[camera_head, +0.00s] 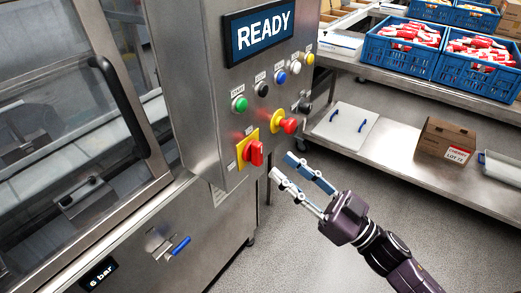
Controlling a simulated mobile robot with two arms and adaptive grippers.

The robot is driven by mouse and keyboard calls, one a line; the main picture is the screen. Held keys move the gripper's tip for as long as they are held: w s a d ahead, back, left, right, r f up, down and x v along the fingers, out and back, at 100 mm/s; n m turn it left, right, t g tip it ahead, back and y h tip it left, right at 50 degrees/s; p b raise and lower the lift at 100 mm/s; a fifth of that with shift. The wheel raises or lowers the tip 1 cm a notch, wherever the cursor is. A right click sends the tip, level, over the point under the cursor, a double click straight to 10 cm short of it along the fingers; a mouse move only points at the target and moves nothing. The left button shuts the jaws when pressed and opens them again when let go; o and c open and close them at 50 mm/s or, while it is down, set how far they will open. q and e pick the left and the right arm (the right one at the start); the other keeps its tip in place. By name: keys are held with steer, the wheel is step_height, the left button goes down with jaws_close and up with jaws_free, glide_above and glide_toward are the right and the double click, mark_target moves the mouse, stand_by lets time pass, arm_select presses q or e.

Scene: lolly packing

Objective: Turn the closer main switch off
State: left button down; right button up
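The closer main switch is a red rotary handle (256,153) on a yellow plate (242,152), low on the grey control cabinet (185,75). The handle looks upright. My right gripper (283,166) is just right of the handle and a little below it, with its fingers pointing toward the cabinet. Its two fingers are apart with nothing between them. A gap shows between the fingertips and the handle. My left gripper is not in view.
Above the switch are a red emergency button (289,126), a green button (239,104) and other buttons. A screen (260,32) reads READY. A blue-handled valve (180,246) sits lower left.

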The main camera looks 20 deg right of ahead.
mark_target(261, 149)
steer(key=p+x, duration=0.2)
steer(key=x, duration=0.4)
steer(key=shift+w, duration=0.2)
steer(key=shift+w+a+r, duration=0.1)
steer(key=shift+w+a, duration=0.2)
steer(key=shift+w, duration=0.1)
jaws_close()
